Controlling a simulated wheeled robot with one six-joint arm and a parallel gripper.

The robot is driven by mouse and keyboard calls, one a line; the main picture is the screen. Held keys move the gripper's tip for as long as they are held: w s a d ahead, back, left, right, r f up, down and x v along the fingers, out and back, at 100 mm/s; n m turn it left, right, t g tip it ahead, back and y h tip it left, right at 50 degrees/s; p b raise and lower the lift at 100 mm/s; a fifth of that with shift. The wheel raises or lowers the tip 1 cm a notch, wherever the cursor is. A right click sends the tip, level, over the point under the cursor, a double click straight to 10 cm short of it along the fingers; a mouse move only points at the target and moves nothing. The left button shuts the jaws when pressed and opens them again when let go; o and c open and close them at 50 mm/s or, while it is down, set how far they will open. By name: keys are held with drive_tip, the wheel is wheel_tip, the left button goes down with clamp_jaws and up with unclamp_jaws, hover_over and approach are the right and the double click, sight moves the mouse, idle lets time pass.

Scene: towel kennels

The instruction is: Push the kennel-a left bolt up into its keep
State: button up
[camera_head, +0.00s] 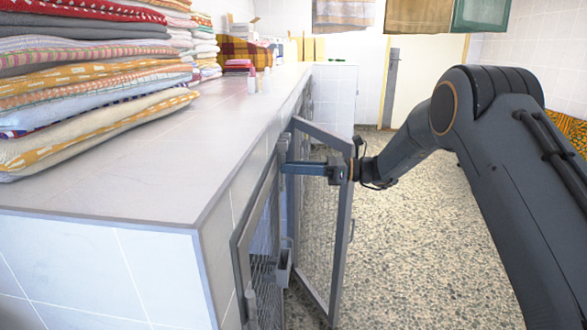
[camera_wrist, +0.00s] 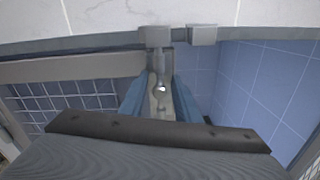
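A grey vertical bolt with a small pale knob (camera_wrist: 160,89) is on a light upright plate in the wrist view. Above it, a grey block-shaped keep (camera_wrist: 155,37) is fixed to the frame rail; I cannot tell whether the bolt's top is inside it. My gripper (camera_wrist: 158,92) has its two blue fingers on either side of the bolt, with gaps showing, so it is open. In the head view my gripper (camera_head: 284,167) reaches left to the kennel front, just under the counter edge. The bolt is hidden there by the fingers and frame.
A mesh door (camera_head: 325,230) stands swung out over the speckled floor (camera_head: 410,250), close to my wrist. A nearer mesh door (camera_head: 262,235) is below my fingers. A second grey block (camera_wrist: 202,35) sits right of the keep. Folded towels (camera_head: 90,80) lie on the counter (camera_head: 170,170).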

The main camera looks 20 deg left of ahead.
drive_tip(key=v, duration=0.7)
drive_tip(key=shift+d, duration=0.4)
drive_tip(key=s+d+n+h, duration=0.4)
drive_tip(key=s, duration=0.5)
drive_tip(key=s+d+n+h, duration=0.4)
drive_tip(key=s, duration=0.5)
drive_tip(key=s+d+f+n+t+h+p, duration=0.15)
drive_tip(key=s+d+n+h, duration=0.35)
drive_tip(key=s+d, duration=0.55)
drive_tip(key=s+d+f+n+t+h, duration=0.2)
drive_tip(key=s+d+n+t+h, duration=0.15)
drive_tip(key=s+d+n, duration=0.5)
drive_tip(key=d+r+m+p, duration=0.4)
drive_tip(key=d+r+p, duration=0.2)
drive_tip(key=d+p, duration=0.4)
drive_tip(key=h+p, duration=0.1)
drive_tip(key=p, duration=0.2)
drive_tip(key=shift+s+d+r+g, duration=0.25)
drive_tip(key=shift+s+r+g, duration=0.05)
drive_tip(key=shift+s, duration=0.05)
